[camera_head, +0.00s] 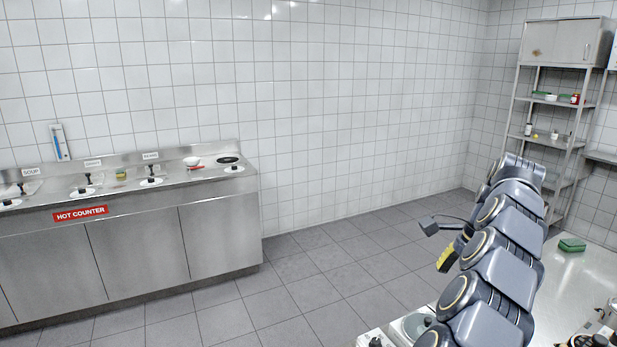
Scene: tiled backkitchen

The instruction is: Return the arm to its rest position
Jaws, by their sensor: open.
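My grey jointed arm (500,255) rises from the bottom right of the head view and bends over at its top. My gripper (447,256) shows only in part at the left side of the arm, with a yellow, dark-marked piece at its end. The arm links hide the rest of the gripper. It is open, above the floor, and I see no object held in it.
A steel hot counter (230,235) stands along the left wall, with a white bowl (192,161) on it. A work surface (565,290) at right bears a green block (572,245); several items crowd its front edge. A shelf rack (545,110) stands behind. The tiled floor (330,255) between is clear.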

